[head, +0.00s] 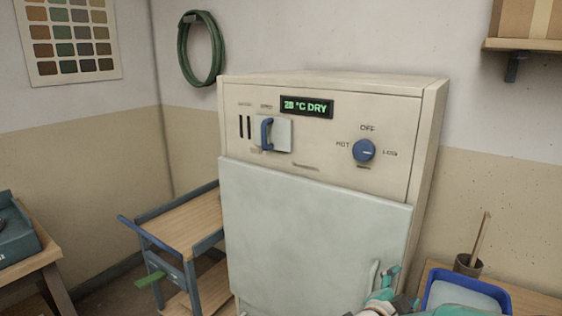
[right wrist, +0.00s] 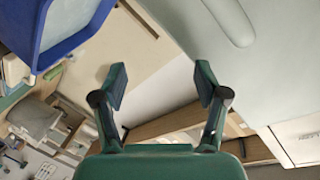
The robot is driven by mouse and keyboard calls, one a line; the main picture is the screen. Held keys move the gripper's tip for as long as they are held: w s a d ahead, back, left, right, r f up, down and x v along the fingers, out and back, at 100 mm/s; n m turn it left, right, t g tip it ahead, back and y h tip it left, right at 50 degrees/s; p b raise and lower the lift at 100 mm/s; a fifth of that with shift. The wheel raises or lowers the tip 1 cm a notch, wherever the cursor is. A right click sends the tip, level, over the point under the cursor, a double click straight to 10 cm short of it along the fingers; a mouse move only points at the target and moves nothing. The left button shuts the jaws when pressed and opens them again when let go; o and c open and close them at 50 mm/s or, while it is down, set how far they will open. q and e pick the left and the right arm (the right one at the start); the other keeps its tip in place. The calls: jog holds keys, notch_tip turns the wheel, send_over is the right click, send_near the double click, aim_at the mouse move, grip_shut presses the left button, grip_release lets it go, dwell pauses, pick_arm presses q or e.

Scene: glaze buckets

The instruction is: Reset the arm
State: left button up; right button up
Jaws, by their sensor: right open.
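My right gripper (head: 388,284) is at the bottom edge of the head view, in front of the lower right part of the cabinet door. In the right wrist view its two green fingers (right wrist: 162,84) are spread apart with nothing between them. The pale handle (head: 374,274) of the door is beside the gripper, and in the right wrist view the handle (right wrist: 231,20) is at the upper right, apart from the fingers. My left gripper is in neither view.
The cream drying cabinet (head: 320,170) has its door closed, a display reading DRY (head: 307,106) and a blue knob (head: 364,150). A blue-rimmed container (head: 432,277) and a brown pot (head: 467,265) stand at the lower right. A trolley (head: 190,230) stands left of the cabinet.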

jog(key=s+a+f+n+g+y+p, duration=0.1)
jog(key=s+f+n+y, duration=0.3)
jog(key=f, duration=0.8)
jog(key=s+a+f+n+g+y+p, duration=0.1)
jog(key=s+f+n+g+y, duration=0.2)
jog(key=f, duration=0.8)
jog(key=s+a+f+n+g+y, duration=0.3)
jog(key=s+a, duration=0.3)
jog(key=s, duration=0.5)
jog(key=s+a+f+n+g+y, duration=0.4)
jog(key=s+a+f+n+y, duration=0.1)
jog(key=s, duration=0.7)
jog(key=shift+a+f, duration=0.65)
jog(key=shift+a, duration=0.5)
